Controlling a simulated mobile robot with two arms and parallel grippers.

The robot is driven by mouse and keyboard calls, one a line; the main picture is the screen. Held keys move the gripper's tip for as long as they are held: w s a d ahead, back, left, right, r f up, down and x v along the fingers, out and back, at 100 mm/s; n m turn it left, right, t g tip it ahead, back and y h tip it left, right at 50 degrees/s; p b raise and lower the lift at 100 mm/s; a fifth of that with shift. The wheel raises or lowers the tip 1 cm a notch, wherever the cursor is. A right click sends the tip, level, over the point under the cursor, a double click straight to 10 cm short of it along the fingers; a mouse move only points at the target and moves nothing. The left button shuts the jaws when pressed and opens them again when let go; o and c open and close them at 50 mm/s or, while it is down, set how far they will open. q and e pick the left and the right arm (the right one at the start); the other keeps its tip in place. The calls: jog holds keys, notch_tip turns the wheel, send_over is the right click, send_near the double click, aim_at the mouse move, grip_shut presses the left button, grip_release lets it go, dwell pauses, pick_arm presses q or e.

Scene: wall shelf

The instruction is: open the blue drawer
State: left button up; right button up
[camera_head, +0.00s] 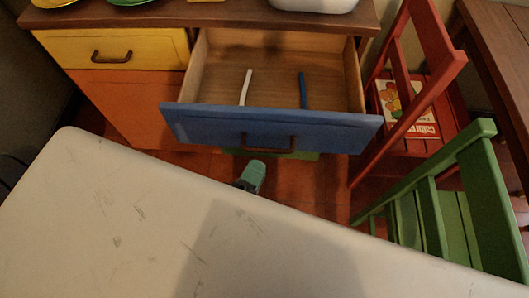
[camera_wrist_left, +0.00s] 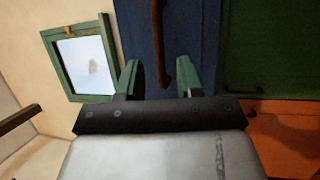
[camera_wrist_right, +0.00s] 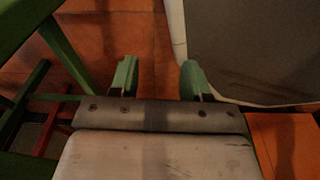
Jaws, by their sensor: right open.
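The blue drawer (camera_head: 215,129) is pulled well out of the cabinet, and its wooden inside shows. Its brown handle (camera_head: 268,149) is on the front. My left gripper (camera_head: 252,174) is just below and in front of the drawer front in the head view, partly hidden by my own pale body. In the left wrist view the handle (camera_wrist_left: 160,45) reaches down between the parted fingers of my left gripper (camera_wrist_left: 162,78), with gaps on both sides. My right gripper (camera_wrist_right: 160,78) is open and empty over the floor, and is not seen in the head view.
A white stick (camera_head: 245,88) and a blue stick (camera_head: 303,90) lie in the drawer. A yellow drawer (camera_head: 125,48) is at the left. A red chair (camera_head: 440,60) and a green chair (camera_head: 430,215) stand close on the right. Tiled floor (camera_head: 310,185) shows below the drawer.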

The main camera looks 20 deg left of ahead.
pick_arm(q)
jog(key=v, duration=0.5)
jog(key=shift+s, duration=0.1)
pick_arm(e)
jog(key=shift+w+a+r, duration=0.1)
jog(key=shift+w+r, duration=0.3)
jog(key=shift+w, duration=0.45)
